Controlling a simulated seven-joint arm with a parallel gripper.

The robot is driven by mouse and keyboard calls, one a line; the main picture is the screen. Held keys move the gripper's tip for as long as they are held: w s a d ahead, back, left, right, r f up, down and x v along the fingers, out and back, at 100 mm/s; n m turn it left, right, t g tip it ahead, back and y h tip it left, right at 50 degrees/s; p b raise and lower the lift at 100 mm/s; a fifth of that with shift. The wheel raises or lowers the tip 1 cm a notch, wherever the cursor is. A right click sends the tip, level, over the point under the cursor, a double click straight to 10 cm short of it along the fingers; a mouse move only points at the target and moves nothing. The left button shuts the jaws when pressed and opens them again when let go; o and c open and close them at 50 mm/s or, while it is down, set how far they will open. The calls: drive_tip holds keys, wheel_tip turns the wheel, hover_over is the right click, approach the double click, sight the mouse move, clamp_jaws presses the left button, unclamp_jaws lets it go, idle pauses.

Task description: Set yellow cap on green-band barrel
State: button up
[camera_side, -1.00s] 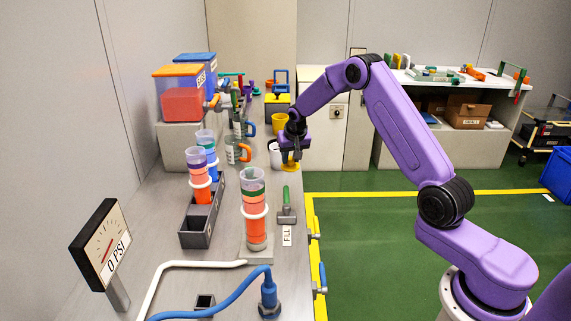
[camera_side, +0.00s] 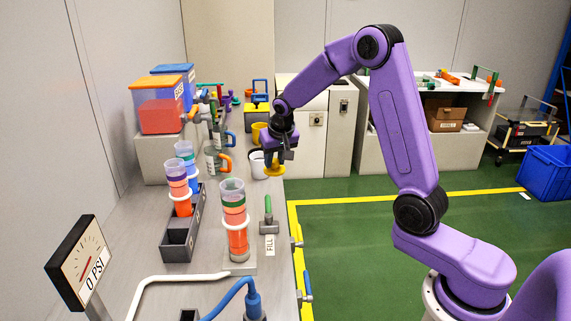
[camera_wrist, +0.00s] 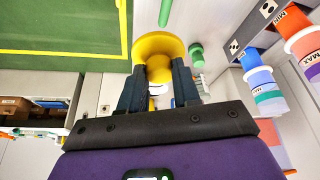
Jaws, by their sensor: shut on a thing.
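The yellow cap (camera_side: 274,169) is held in my gripper (camera_side: 276,158), above the bench's right edge behind the barrel. In the wrist view the cap (camera_wrist: 158,52) sits between the two dark fingers of my gripper (camera_wrist: 158,85), which are shut on it. The green-band barrel (camera_side: 236,235) stands upright on a small base at the front of the bench. It is clear, with orange fill, a white ring and a green band near its open top. The cap is apart from the barrel, farther back and to its right.
A grey rack (camera_side: 182,238) with tubes stands left of the barrel. A gauge (camera_side: 80,262), a white hose (camera_side: 165,282) and a blue hose (camera_side: 235,293) lie in front. Mugs stand behind.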

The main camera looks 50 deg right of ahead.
drive_tip(key=s+a+r+n+y, duration=0.1)
drive_tip(key=s+a+r+n, duration=0.1)
drive_tip(key=a+r, duration=0.5)
drive_tip(key=s+a+r+n+y, duration=0.1)
drive_tip(key=s+a+r+n, duration=0.1)
drive_tip(key=a+r, duration=0.6)
drive_tip(key=s+a, duration=0.1)
drive_tip(key=a, duration=0.3)
drive_tip(key=shift+s+a+n, duration=0.4)
drive_tip(key=shift+f, duration=0.1)
drive_tip(key=shift+f, duration=2.55)
drive_tip(key=shift+f, duration=0.9)
drive_tip(key=o, duration=1.1)
